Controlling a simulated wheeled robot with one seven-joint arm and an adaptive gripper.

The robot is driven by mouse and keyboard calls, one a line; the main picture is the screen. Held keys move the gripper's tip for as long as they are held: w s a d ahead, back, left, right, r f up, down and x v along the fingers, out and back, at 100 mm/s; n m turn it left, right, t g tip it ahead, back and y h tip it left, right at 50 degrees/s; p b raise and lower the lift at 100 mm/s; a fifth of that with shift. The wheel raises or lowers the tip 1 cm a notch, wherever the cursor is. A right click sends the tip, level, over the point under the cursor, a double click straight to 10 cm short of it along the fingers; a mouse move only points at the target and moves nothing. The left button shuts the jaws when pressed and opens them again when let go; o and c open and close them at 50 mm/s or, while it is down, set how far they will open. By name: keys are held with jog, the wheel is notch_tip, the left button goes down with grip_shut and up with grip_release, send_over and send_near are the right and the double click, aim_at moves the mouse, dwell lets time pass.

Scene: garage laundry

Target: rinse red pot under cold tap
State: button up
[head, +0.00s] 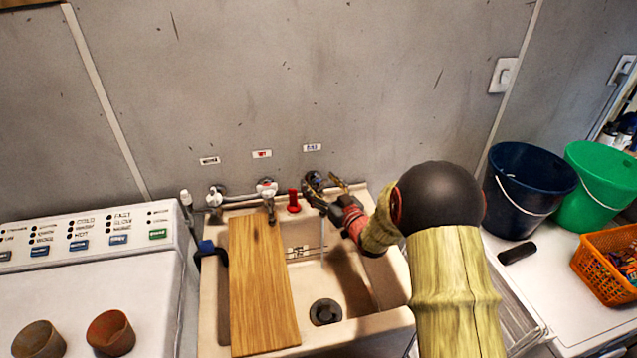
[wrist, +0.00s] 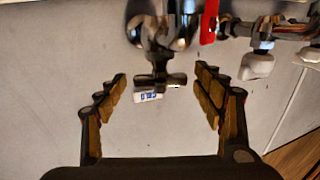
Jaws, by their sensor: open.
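The red pot (head: 110,333) stands on the white washing machine at the lower left, beside a browner pot (head: 38,340). The cold tap (head: 313,180) is on the wall at the back right of the sink, below a blue-marked label (head: 312,147). My gripper (head: 326,188) is at this tap, open and empty. In the wrist view the dark cross handle of the cold tap (wrist: 155,80) lies between my spread fingers (wrist: 161,75), apart from both. A thin pale vertical streak shows below the tap, possibly water. My arm hides part of the sink's right side.
A wooden board (head: 262,290) covers the left of the sink (head: 209,315); the dark drain (head: 325,312) shows beside it. The red-labelled tap (head: 267,188) and a red upright object (head: 293,202) are close left of my gripper. Buckets (head: 527,185) and an orange basket (head: 600,285) stand right.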

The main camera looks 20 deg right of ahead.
jog(key=s+d, duration=0.1)
jog(key=s, duration=1)
jog(key=s+a+r+m+g+h, duration=0.1)
jog(key=s+a+r+g+h, duration=0.15)
jog(key=r, duration=0.25)
jog(key=s+a+r+g+h, duration=0.2)
jog(key=s+r+g, duration=0.2)
jog(key=r, duration=0.1)
jog(key=s+a+g+y, duration=0.1)
jog(key=s+a+g, duration=0.1)
jog(key=s+a, duration=0.2)
jog(key=s+a+r+g, duration=0.1)
jog(key=s+a+g, duration=0.1)
jog(key=s, duration=0.9)
jog(key=s+a+g+y, duration=0.1)
jog(key=s+a+g, duration=0.1)
jog(key=s+a, duration=0.3)
jog(key=s, duration=0.3)
jog(key=shift+s+a+r+y, duration=0.2)
jog(key=shift+s+a+y, duration=0.05)
jog(key=shift+a+y, duration=0.1)
jog(key=o, duration=0.3)
